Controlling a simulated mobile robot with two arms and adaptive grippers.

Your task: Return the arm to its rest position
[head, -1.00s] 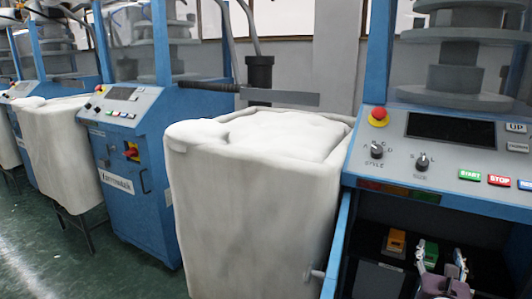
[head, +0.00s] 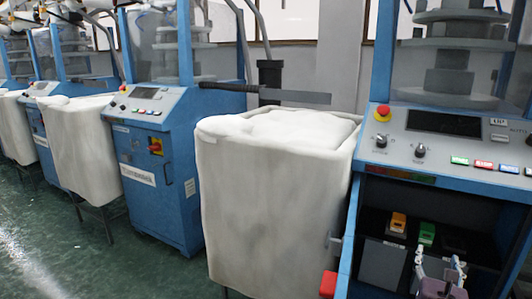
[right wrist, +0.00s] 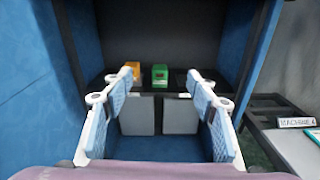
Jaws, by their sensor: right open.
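My right gripper (head: 440,272) shows at the bottom right of the head view, in front of the open compartment of the nearest blue machine. In the right wrist view my right gripper (right wrist: 163,110) is open, with its two pale blue fingers well apart and nothing between them. Beyond the fingertips, a yellow-orange box (right wrist: 132,68) and a green box (right wrist: 160,76) stand on a dark shelf. The orange box (head: 398,222) and green box (head: 427,233) also show in the head view. My left gripper is not in view.
The blue machine's control panel (head: 450,145) is above the compartment. A large white fabric-filled bin (head: 275,210) stands to its left, with a red part (head: 328,284) near its lower right. Blue compartment walls (right wrist: 52,80) flank the gripper. Green floor (head: 60,240) lies open at left.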

